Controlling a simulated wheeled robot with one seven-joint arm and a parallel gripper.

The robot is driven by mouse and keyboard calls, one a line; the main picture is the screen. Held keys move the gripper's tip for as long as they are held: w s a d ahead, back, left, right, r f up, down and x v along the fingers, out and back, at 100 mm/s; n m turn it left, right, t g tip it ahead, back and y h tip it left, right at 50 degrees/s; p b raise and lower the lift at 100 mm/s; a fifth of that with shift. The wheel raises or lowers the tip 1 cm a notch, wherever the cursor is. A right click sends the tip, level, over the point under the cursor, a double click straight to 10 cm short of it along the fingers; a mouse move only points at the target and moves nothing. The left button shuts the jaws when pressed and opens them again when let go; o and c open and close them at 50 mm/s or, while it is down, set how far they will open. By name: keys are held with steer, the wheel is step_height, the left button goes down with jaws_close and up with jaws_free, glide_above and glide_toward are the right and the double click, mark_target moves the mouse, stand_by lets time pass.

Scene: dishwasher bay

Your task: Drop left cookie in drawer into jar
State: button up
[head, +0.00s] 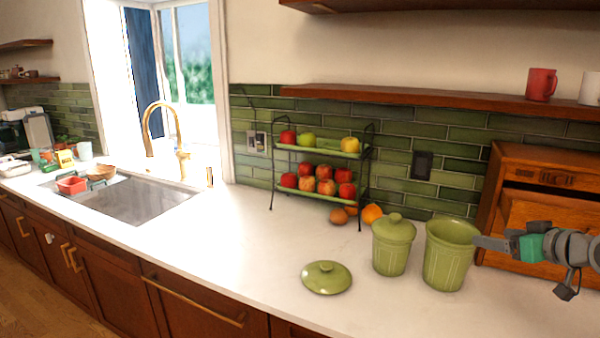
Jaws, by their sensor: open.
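An open green jar (449,264) stands on the white counter at the right. A green lid (327,277) lies on the counter to its left, knob up. My gripper (480,242) is at the jar's right rim, pointing left and seen edge-on. It is open, and I see no cookie in it. I cannot tell whether its fingers touch the rim or are in front of or behind it. The jar's inside is mostly hidden. No cookie shows. A drawer front (195,301) with a brass handle is below the counter and looks closed.
A second green jar (392,249), lidded, stands close to the left of the open one. A wooden box (500,200) is behind my gripper. A two-tier fruit rack (320,170) and loose oranges stand at the back. Counter left of the loose lid is clear up to the sink (135,198).

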steer(key=s+a+f+m+g, duration=0.15)
steer(key=a+f, duration=0.25)
steer(key=a, duration=0.5)
steer(key=a+f+n+g, duration=0.1)
steer(key=a+f+g, duration=0.25)
steer(key=a, duration=0.65)
steer(key=s+a+f+g+h, duration=0.1)
steer(key=s+a+f, duration=0.2)
steer(key=s, duration=0.3)
steer(key=s+a+f+m+g+h, duration=0.1)
steer(key=s+a+f+g, duration=0.1)
steer(key=s+a+f, duration=0.2)
steer(key=s+a+f+m+g, duration=0.1)
steer(key=s+a+f, duration=0.2)
steer(key=s, duration=0.7)
step_height(320, 180, down, 3)
steer(key=shift+s+a+r+h, duration=0.1)
steer(key=shift+s+a+h, duration=0.05)
steer(key=shift+a+h, duration=0.25)
steer(key=shift+c, duration=0.5)
